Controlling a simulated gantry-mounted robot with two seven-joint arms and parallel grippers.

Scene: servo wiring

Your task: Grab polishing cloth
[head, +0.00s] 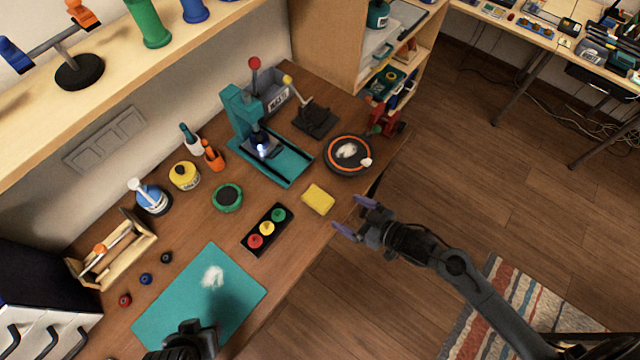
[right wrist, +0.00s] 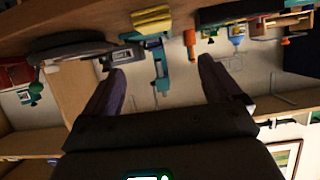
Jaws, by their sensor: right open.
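A yellow folded cloth (head: 318,199), which looks like the polishing cloth, lies flat near the front edge of the wooden table. It also shows at the top of the right wrist view (right wrist: 152,22). My right gripper (head: 355,216) is open and empty, with its purple fingers (right wrist: 165,85) apart. It is just to the right of the cloth, by the table edge, and does not touch it. My left gripper (head: 188,343) shows only as a dark shape at the bottom, over the teal mat; its fingers cannot be made out.
A round turntable (head: 348,154) with an orange rim stands behind the cloth. A teal press (head: 268,155) is farther back left. A black tray with red, yellow and green pieces (head: 260,242) lies left of the cloth. The teal mat (head: 240,290) lies front left.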

